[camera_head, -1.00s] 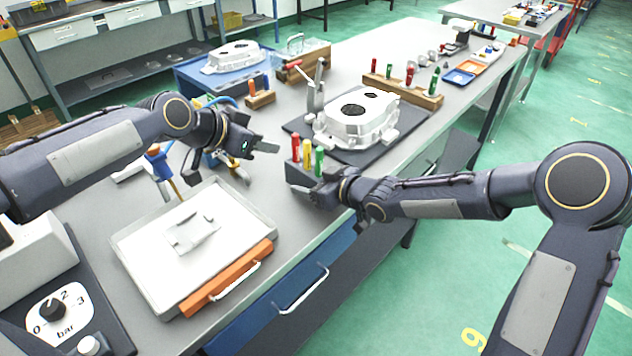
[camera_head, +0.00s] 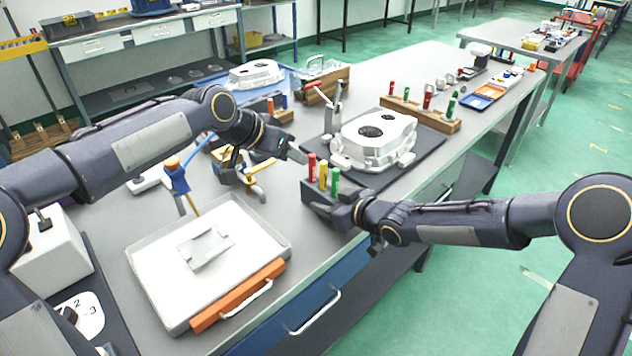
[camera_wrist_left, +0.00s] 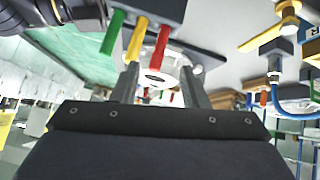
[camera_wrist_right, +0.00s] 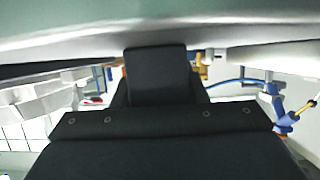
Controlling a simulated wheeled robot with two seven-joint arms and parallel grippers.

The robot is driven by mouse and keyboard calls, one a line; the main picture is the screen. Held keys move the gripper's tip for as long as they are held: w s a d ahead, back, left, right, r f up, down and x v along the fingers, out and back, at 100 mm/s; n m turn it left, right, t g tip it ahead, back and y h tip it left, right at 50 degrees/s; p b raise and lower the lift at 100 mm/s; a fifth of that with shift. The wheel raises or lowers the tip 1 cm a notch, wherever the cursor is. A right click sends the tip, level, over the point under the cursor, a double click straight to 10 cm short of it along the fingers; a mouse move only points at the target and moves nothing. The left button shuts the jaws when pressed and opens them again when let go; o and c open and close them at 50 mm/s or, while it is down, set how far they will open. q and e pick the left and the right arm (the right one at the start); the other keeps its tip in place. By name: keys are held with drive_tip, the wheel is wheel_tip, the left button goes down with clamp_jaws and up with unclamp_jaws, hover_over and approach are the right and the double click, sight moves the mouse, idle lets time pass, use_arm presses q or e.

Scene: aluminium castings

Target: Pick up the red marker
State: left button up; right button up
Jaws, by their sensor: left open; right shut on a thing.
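The red marker (camera_head: 312,166) stands upright at the left end of a dark holder block (camera_head: 314,194), beside a yellow marker (camera_head: 323,175) and a green marker (camera_head: 334,182). My left gripper (camera_head: 297,155) is open and empty, just left of the red marker's upper part. In the left wrist view the red marker (camera_wrist_left: 159,46) lies ahead, roughly in line with the gap between my open fingers (camera_wrist_left: 160,75). My right gripper (camera_head: 348,212) is shut on the holder block at the table's front edge. In the right wrist view the dark block (camera_wrist_right: 156,75) fills the jaws and hides the markers.
A silver casting (camera_head: 375,140) sits on a dark mat behind the holder. A wooden rack (camera_head: 425,115) with other markers, including red ones, stands farther back. A white tray (camera_head: 150,272) with an orange front lies at the left front. A blue-and-yellow tool (camera_head: 178,178) stands behind it.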

sight(311, 166)
use_arm(q)
drive_tip(key=w+d+r+n+g+y, duration=0.2)
drive_tip(key=d+r+n+y, duration=0.2)
drive_tip(key=d+n+y, duration=0.55)
drive_tip(key=a+f, duration=0.1)
drive_tip(key=w+a+f+n, duration=0.1)
drive_tip(key=a+f, duration=0.1)
drive_tip(key=a+f+n+h, duration=0.1)
drive_tip(key=f, duration=0.1)
drive_tip(key=shift+w+a+f+n, duration=0.15)
drive_tip(key=shift+w+f+n, duration=0.05)
drive_tip(key=shift+n, duration=0.05)
drive_tip(key=shift+x, duration=2.95)
drive_tip(key=shift+s, duration=0.1)
clamp_jaws()
